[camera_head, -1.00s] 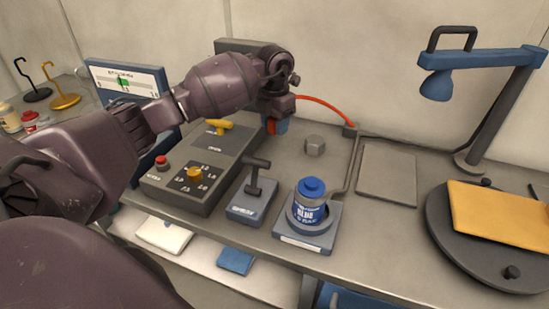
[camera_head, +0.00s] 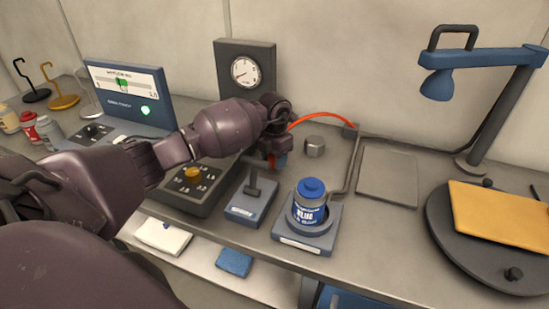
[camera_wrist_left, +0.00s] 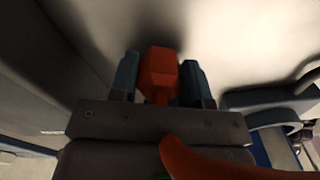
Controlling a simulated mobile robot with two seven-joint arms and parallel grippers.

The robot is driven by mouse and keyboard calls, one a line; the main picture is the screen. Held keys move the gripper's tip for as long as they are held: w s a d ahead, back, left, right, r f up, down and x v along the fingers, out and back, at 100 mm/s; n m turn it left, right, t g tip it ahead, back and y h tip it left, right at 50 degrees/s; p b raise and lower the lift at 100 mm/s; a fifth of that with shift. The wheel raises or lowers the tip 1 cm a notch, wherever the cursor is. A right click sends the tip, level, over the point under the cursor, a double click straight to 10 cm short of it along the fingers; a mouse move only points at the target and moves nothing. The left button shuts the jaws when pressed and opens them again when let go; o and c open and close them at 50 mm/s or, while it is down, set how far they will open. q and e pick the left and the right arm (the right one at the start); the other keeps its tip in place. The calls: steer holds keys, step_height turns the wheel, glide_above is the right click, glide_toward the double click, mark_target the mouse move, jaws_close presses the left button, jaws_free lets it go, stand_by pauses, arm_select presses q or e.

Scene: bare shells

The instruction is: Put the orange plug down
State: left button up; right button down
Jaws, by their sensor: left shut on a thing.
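The orange plug (camera_wrist_left: 158,72) sits between the two blue fingers of my left gripper (camera_wrist_left: 159,82) in the left wrist view. The gripper is shut on it. In the head view my left gripper (camera_head: 279,161) points down over the bench behind the black lever, and the plug is mostly hidden by it. An orange cable (camera_head: 318,116) arches from the gripper to a small dark block (camera_head: 350,130) at the back. I cannot tell whether the plug touches the bench top. My right gripper is not in view.
A grey hexagonal block (camera_head: 314,147) stands close right of the gripper. In front are a lever on a base (camera_head: 249,205) and a blue can (camera_head: 310,203) in a holder. A dial gauge (camera_head: 245,72) stands behind. A flat grey plate (camera_head: 387,175) lies to the right.

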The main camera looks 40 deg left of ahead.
arm_select(q)
steer(key=shift+r, duration=0.1)
steer(key=shift+f, duration=0.35)
steer(key=shift+f+b, duration=0.3)
steer(key=o, duration=0.9)
steer(key=shift+c, duration=0.2)
steer(key=o, duration=0.3)
steer(key=shift+o, duration=0.2)
steer(key=shift+r, duration=0.1)
